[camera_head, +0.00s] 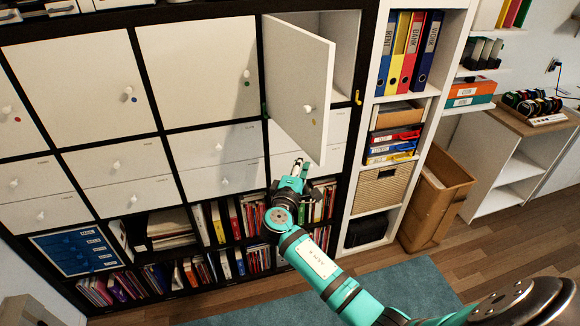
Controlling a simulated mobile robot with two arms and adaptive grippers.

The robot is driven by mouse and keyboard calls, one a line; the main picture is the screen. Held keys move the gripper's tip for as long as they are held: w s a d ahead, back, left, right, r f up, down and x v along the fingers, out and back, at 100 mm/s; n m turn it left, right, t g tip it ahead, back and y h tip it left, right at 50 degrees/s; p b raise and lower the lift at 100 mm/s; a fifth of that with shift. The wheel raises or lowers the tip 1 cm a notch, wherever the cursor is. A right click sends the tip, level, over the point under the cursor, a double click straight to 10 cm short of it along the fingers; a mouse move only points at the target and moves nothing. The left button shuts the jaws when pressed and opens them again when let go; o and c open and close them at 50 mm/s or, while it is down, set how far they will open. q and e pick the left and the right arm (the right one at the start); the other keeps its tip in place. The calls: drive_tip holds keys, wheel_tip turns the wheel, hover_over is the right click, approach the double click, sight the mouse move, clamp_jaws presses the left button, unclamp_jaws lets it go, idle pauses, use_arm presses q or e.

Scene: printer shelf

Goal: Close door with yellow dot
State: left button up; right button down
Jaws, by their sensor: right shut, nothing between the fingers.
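The white door with the yellow dot (297,85) stands open at the top right of the dark shelf unit. It swings out toward me, its hinge on the left, its round knob and small yellow dot near its lower right corner. The open compartment (342,50) behind it shows a pale interior and looks empty where I can see it. My right gripper (298,168) is shut and empty, just below the door's bottom edge, in front of the drawers. I cannot tell whether it touches anything. My left gripper is not in view.
Closed doors with red, blue and green dots (196,70) stand to the left. White drawers (222,162) lie below, with books (228,222) under them. A white bookcase (362,120) with binders stands to the right, beside a wooden bin (436,195). A teal rug (400,290) covers the floor.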

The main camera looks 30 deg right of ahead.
drive_tip(key=shift+s+d, duration=0.1)
drive_tip(key=shift+d, duration=0.5)
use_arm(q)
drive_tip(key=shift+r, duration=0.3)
